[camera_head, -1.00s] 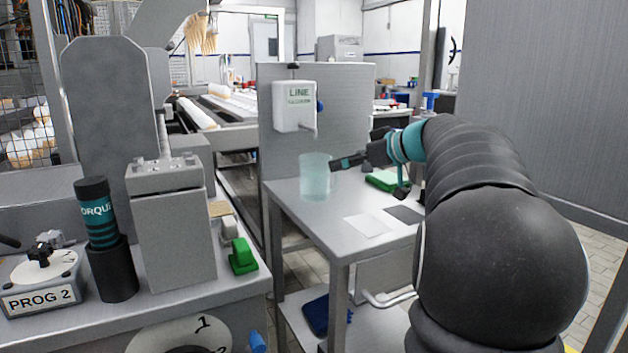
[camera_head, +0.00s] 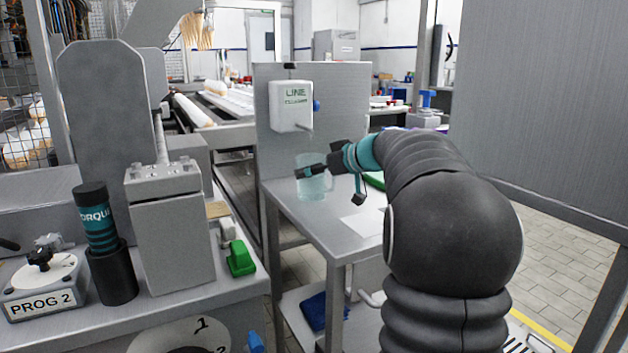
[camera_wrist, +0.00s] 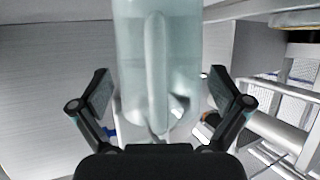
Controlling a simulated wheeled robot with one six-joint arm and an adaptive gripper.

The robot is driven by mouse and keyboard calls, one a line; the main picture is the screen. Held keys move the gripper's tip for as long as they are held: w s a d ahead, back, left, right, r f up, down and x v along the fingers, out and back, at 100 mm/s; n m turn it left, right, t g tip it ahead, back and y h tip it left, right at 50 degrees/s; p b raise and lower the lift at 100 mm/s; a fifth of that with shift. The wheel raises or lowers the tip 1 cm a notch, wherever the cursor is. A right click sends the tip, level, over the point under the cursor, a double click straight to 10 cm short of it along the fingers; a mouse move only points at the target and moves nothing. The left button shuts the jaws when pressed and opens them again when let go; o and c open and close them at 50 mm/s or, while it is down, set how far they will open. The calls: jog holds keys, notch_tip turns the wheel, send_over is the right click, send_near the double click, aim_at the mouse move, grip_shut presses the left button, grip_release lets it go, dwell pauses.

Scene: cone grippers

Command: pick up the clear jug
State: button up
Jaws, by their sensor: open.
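The clear jug (camera_head: 313,185), pale blue-green and see-through, stands upright on the metal side table (camera_head: 335,241). In the wrist view the jug (camera_wrist: 185,50) fills the upper middle, its vertical handle facing the camera. My gripper (camera_head: 310,172) is at the jug in the head view, its fingers overlapping the jug's upper part. In the wrist view my gripper (camera_wrist: 160,88) is open, one finger on each side of the jug, with a visible gap on both sides. The jug's far side is hidden.
A white dispenser box (camera_head: 291,106) hangs on the panel behind the table. A white sheet (camera_head: 361,222) lies on the tabletop, and a green item (camera_head: 374,181) is partly hidden by my arm. A workbench with a green block (camera_head: 240,258) stands at the left.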

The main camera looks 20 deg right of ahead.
jog(key=c, duration=1.5)
jog(key=shift+r, duration=0.25)
